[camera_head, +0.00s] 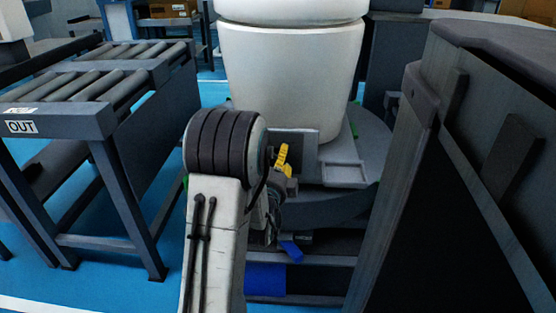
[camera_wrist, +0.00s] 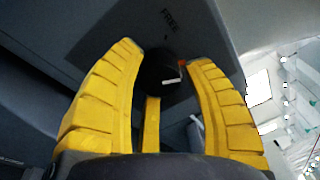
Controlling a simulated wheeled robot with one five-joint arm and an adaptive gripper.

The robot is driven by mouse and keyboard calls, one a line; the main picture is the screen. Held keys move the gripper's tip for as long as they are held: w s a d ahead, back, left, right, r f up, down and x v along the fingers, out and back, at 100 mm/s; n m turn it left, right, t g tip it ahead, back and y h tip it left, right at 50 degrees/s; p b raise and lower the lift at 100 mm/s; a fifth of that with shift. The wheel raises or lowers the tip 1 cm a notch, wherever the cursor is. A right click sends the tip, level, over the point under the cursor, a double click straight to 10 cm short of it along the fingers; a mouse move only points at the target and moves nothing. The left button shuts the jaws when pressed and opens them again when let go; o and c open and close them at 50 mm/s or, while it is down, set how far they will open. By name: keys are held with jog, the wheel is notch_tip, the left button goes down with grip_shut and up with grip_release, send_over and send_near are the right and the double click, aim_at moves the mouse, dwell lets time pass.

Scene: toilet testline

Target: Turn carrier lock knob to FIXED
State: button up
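The carrier lock knob (camera_wrist: 158,68) is round and dark, with a white pointer line and a small red mark. In the wrist view it sits between the tips of my gripper (camera_wrist: 166,58). The yellow fingers stand wide apart on either side of it; I cannot tell whether they touch it. The word FREE (camera_wrist: 170,18) is printed on the grey panel above the knob. In the head view my gripper's yellow finger (camera_head: 283,158) shows beside the carrier's grey plate, and the knob is hidden. A FIXED label is not visible.
The white toilet (camera_head: 290,75) stands on the round grey carrier (camera_head: 372,150). A roller conveyor (camera_head: 60,122) marked OUT is at the left. A dark grey cabinet-like structure (camera_head: 475,170) is close on the right. Blue floor lies open between conveyor and carrier.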

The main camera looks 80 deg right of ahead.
jog(key=c, duration=0.8)
jog(key=shift+c, duration=0.2)
jog(key=shift+m, duration=1.5)
jog(key=o, duration=1.2)
